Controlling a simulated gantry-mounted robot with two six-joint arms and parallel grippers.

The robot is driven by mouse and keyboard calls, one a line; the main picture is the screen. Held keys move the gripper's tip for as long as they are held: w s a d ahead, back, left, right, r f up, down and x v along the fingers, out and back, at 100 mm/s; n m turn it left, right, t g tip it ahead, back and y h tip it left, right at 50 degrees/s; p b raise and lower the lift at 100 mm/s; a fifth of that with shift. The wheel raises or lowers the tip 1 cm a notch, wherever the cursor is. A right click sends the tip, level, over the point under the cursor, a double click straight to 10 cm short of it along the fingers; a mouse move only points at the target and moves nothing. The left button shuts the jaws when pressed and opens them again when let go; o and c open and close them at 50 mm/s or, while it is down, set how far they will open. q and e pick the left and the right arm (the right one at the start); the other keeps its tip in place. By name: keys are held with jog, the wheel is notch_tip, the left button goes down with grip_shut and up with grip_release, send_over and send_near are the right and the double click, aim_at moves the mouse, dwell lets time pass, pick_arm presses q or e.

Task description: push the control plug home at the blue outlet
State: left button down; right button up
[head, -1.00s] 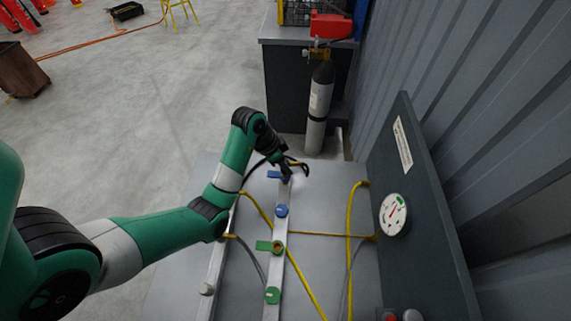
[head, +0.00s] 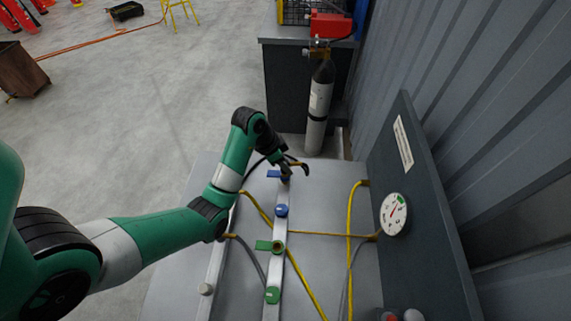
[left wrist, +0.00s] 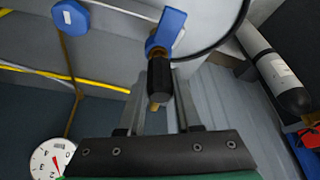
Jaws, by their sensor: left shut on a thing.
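The blue outlet (head: 273,174) with its flat blue tab sits at the far end of the metal rail on the bench; it also shows in the left wrist view (left wrist: 167,31). My left gripper (head: 286,176) is over this outlet. In the left wrist view its two fingers (left wrist: 161,102) are shut around the control plug (left wrist: 159,78), a black body with a brass end towards my palm. The plug's other end meets the blue outlet; how deep it sits is hidden. My right gripper is not in view.
A blue round cap (head: 281,211), a green-tabbed outlet (head: 278,247) and a green cap (head: 272,295) line the rail. Yellow hoses (head: 349,240) cross the bench. A gauge (head: 394,213) is on the dark panel at right. A grey cylinder (head: 318,110) stands beyond the bench.

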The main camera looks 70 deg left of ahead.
pick_arm(q)
jog(key=shift+f+b, duration=0.6)
jog(key=shift+f, duration=0.05)
jog(key=c, duration=0.5)
grip_release()
jog(key=p+v, duration=1.1)
jog(key=shift+s+r+p, duration=0.1)
jog(key=shift+r+p, duration=0.25)
jog(key=shift+r, duration=0.05)
